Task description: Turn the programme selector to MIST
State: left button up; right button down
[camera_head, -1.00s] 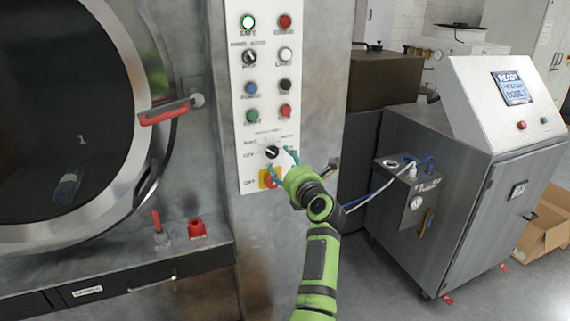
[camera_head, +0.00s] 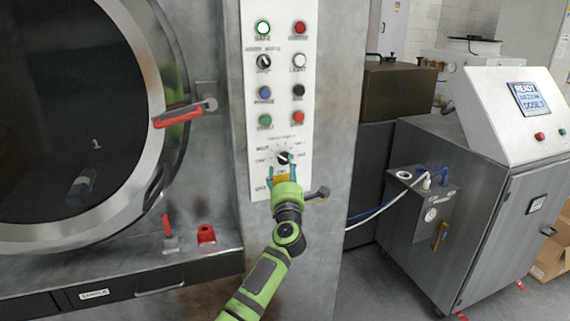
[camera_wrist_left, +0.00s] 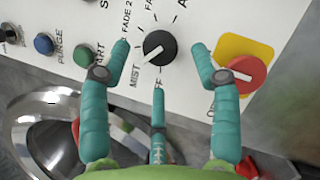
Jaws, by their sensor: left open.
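The programme selector (camera_head: 283,158) is a round black knob on the white control panel (camera_head: 282,75), with labels around it. It shows larger in the left wrist view (camera_wrist_left: 160,47), where its pale pointer mark appears turned to the lower left, towards the printed MIST label (camera_wrist_left: 135,76). The pointer is too small to read surely in the head view. My left gripper (camera_head: 284,172) is at the panel just below the selector. Its teal fingers (camera_wrist_left: 162,52) are open, spread on both sides of the knob with a third finger below; gaps show around it. My right gripper is not in view.
A red knob on a yellow plate (camera_wrist_left: 240,72) sits close beside one left finger. Several buttons, including a blue one (camera_head: 265,92), are above the selector. A round chamber door with a red handle (camera_head: 178,115) is left. A grey cabinet (camera_head: 470,190) stands right.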

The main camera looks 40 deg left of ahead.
aim_at(285, 159)
pick_arm(q)
jog(key=shift+x, duration=1.8)
jog(key=shift+s, duration=0.1)
jog(key=c, duration=1.1)
jog(key=n+b, duration=0.1)
jog(key=b, duration=0.1)
jog(key=shift+f+n+y+b, duration=0.25)
jog(key=shift+n+y+b, duration=0.1)
jog(key=shift+n+y, duration=0.05)
jog(key=shift+c, duration=0.3)
jog(key=shift+r+n, duration=0.2)
jog(key=shift+n, duration=0.2)
jog(key=shift+r, duration=0.1)
